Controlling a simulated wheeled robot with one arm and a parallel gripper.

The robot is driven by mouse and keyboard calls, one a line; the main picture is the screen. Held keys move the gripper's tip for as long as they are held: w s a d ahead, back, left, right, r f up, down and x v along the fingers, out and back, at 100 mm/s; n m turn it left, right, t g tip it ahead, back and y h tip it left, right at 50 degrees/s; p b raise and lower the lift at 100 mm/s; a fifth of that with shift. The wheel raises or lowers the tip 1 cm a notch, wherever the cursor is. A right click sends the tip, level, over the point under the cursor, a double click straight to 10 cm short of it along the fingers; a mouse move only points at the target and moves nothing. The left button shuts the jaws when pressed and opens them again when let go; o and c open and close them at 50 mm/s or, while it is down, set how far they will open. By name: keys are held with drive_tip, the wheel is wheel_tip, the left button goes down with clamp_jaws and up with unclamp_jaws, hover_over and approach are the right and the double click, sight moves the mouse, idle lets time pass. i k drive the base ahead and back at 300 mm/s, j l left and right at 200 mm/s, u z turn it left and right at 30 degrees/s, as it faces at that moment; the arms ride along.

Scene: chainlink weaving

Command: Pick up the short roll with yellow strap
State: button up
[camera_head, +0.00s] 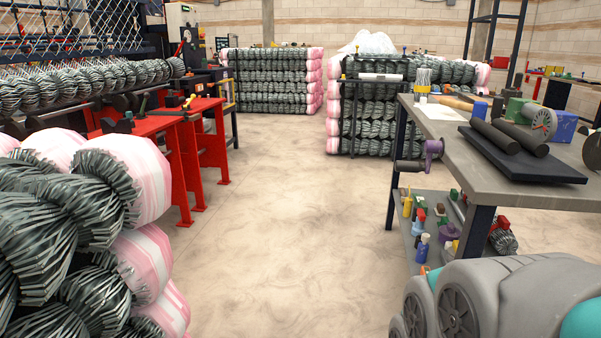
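I cannot make out a yellow strap on any roll in this view. A short dark mesh roll (504,240) lies low under the right workbench, partly hidden by my arm and the bench. Large mesh rolls with pink-and-white ends (128,175) are piled at the near left. Stacked long rolls (272,80) stand at the back, and a second stack (375,120) stands right of them.
The workbench (455,150) at right holds a black tray (525,165) with two dark cylinders, and bottles stand on its lower shelf. A red machine frame (190,155) with a row of mesh is at left. The pale floor (275,225) between them is clear.

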sight(422, 88)
drive_tip(key=i+j+z, duration=0.1)
drive_tip(key=i, duration=0.3)
drive_tip(key=i+j+z, duration=0.1)
drive_tip(key=i, duration=0.25)
drive_tip(key=i+j+z, duration=0.1)
drive_tip(key=i, duration=0.3)
